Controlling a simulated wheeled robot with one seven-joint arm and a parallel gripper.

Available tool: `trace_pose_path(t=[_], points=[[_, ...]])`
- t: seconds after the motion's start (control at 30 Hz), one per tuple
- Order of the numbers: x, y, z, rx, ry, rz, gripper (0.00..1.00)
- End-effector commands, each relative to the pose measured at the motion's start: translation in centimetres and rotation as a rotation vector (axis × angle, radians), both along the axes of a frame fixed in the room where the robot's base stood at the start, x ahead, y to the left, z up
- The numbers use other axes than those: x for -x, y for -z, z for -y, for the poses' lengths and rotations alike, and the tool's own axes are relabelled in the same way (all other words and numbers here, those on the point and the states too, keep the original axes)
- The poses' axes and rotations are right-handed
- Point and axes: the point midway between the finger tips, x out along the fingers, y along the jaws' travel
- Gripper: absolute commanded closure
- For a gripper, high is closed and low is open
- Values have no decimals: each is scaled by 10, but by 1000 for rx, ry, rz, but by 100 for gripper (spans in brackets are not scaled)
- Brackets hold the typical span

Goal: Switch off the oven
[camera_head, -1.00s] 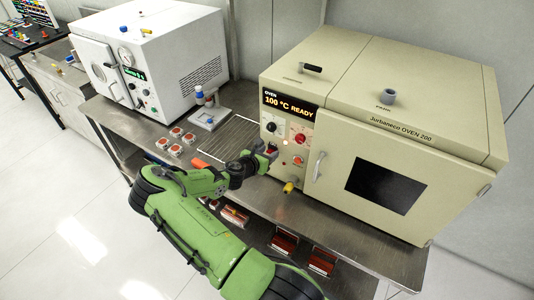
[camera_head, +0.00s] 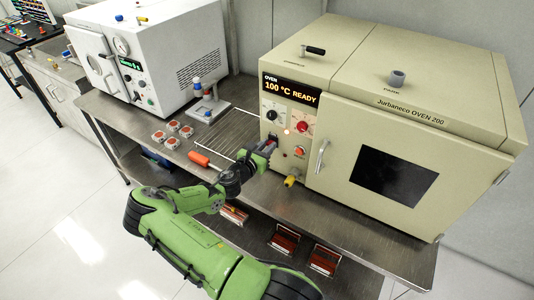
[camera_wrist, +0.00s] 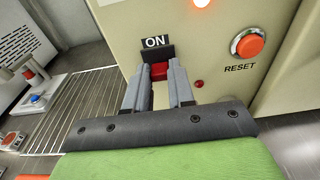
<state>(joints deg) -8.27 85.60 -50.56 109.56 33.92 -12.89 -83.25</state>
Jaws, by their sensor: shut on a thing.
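The beige oven (camera_head: 380,165) stands on a steel bench, and its display (camera_head: 291,90) reads "100 °C READY". In the wrist view, a red switch (camera_wrist: 159,71) sits on the oven's front panel below a black "ON" label (camera_wrist: 156,42). My gripper (camera_wrist: 160,85) has one finger on each side of the switch and is shut on it. In the head view, my gripper (camera_head: 268,149) is at the lower left of the control panel, and its fingers partly hide the switch. A lamp (camera_head: 287,131) on the panel glows.
An orange reset button (camera_wrist: 249,43) is right of the fingers. A yellow part (camera_head: 291,181) juts out below the panel. A wire rack (camera_head: 232,134), an orange cylinder (camera_head: 199,159) and a small stand (camera_head: 207,109) lie to the left, near a white machine (camera_head: 150,60).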

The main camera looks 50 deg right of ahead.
Motion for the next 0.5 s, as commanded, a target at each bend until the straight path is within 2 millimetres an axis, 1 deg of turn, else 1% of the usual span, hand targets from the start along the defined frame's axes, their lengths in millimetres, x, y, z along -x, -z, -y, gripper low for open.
trace_pose_path(t=[0.03, 0.3, 0.5], points=[[-1, 13, 0, 50, -2, 1, 100], [-1, 23, -1, 290, -3, 25, 100], [-1, 28, 1, 435, -2, 40, 100]])
